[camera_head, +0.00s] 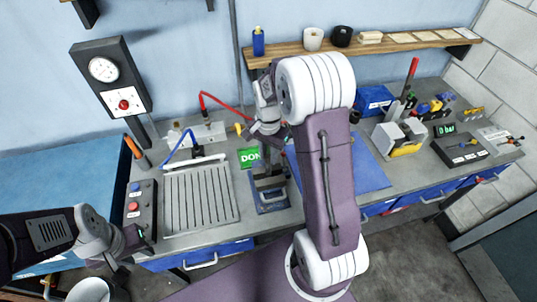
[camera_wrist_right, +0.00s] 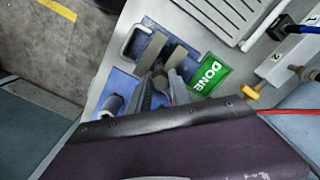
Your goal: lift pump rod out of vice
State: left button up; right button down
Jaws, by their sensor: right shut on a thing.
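My right gripper (camera_head: 268,150) reaches down over the vice (camera_head: 272,196) on the bench. In the right wrist view, its fingers (camera_wrist_right: 165,82) are shut at the vice's grey jaws (camera_wrist_right: 158,48), on what seems to be the pump rod. The rod is small, dark and mostly hidden by the fingers. I cannot tell whether it is clear of the jaws.
A green DONE plate (camera_head: 249,157) lies beside the vice and also shows in the right wrist view (camera_wrist_right: 210,74). A grooved tray (camera_head: 200,196) is to the left, with a button box (camera_head: 140,208). A blue mat (camera_head: 368,170) is partly behind my right arm.

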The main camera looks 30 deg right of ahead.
jog(key=shift+r+p, duration=2.35)
jog(key=shift+r, duration=0.35)
jog(key=shift+d, duration=0.1)
